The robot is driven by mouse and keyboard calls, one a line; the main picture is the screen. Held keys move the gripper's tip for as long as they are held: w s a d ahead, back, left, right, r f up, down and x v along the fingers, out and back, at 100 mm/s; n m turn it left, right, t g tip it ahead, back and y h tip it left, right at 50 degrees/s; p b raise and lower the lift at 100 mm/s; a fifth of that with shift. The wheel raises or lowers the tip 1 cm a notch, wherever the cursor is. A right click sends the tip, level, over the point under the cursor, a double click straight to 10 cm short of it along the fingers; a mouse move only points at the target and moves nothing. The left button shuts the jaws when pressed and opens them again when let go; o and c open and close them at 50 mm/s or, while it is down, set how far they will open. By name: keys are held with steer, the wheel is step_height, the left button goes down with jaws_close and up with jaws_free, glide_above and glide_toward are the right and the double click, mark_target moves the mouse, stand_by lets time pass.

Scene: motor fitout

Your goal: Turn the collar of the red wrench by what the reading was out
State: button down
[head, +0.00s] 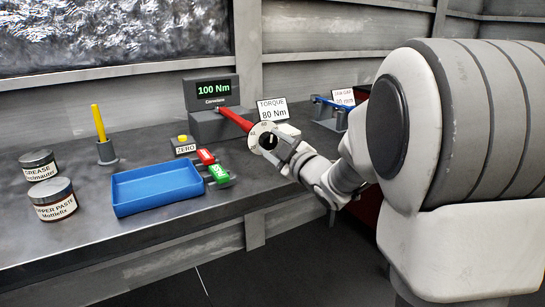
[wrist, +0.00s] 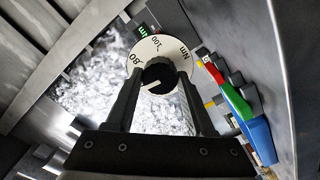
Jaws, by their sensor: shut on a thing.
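The red wrench (head: 235,120) sits with one end in the grey tester (head: 214,124), whose green display (head: 213,90) reads 100 Nm. A white scale disc (head: 257,131) is at the wrench's near end; in the wrist view the disc (wrist: 178,50) shows 80, 100 and Nm. The dark collar (wrist: 158,75) is at the disc's middle, with a light line on it pointing to the lower left. My gripper (wrist: 157,90) is shut on the collar, one finger on each side. A sign (head: 273,110) behind the wrench reads TORQUE 80 Nm.
A blue tool (head: 330,103) is at the back right.

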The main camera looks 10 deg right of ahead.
steer(key=shift+n+b, duration=0.6)
steer(key=shift+c, duration=1.3)
jaws_free()
steer(key=p+v, duration=0.2)
steer(key=v, duration=1.5)
steer(key=shift+s, duration=0.2)
